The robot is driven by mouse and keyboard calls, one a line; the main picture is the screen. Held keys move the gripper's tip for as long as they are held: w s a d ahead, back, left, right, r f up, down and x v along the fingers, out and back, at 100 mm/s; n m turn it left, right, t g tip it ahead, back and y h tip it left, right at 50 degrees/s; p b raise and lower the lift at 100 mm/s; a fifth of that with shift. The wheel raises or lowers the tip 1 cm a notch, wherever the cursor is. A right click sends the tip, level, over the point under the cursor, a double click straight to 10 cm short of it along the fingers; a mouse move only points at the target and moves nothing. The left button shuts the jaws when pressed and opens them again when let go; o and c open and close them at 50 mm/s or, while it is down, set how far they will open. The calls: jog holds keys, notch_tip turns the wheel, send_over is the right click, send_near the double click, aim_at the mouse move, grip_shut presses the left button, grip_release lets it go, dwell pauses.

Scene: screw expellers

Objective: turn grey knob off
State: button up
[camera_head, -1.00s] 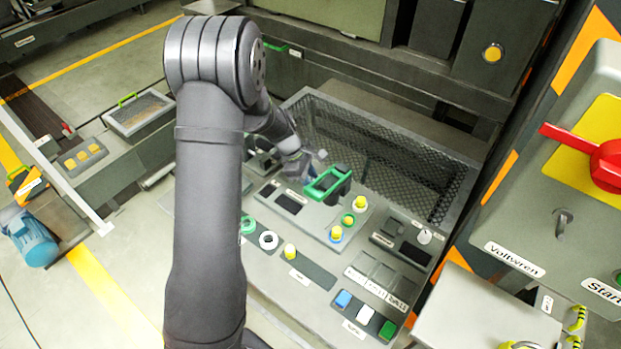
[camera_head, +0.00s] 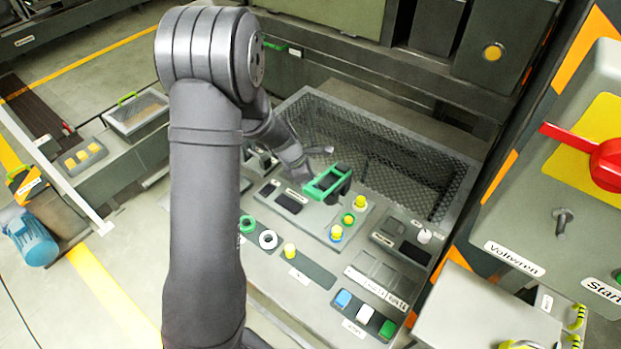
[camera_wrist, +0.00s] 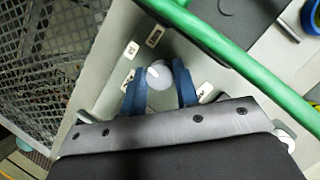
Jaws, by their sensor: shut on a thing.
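In the wrist view my gripper (camera_wrist: 159,92) has its two blue fingers on either side of a round light-grey knob (camera_wrist: 160,77), shut on it. A small pale mark shows on the knob's face. Small white labels surround it on the grey panel (camera_wrist: 108,82). In the head view the end of my arm reaches the panel's far edge, left of the green handle; the fingers and this knob cannot be made out there.
The green handle (camera_head: 327,182) stands close beside my gripper; its green bar (camera_wrist: 245,65) crosses the wrist view. A mesh basket (camera_head: 390,165) lies behind the panel. Yellow buttons (camera_head: 337,233) and a white knob (camera_head: 424,236) sit nearer. A red switch (camera_head: 608,165) is far right.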

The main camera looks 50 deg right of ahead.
jog(key=o, duration=1)
jog(key=v, duration=1.7)
jog(key=shift+r, duration=0.3)
jog(key=shift+f, duration=0.1)
jog(key=x, duration=1.7)
jog(key=shift+f, duration=0.2)
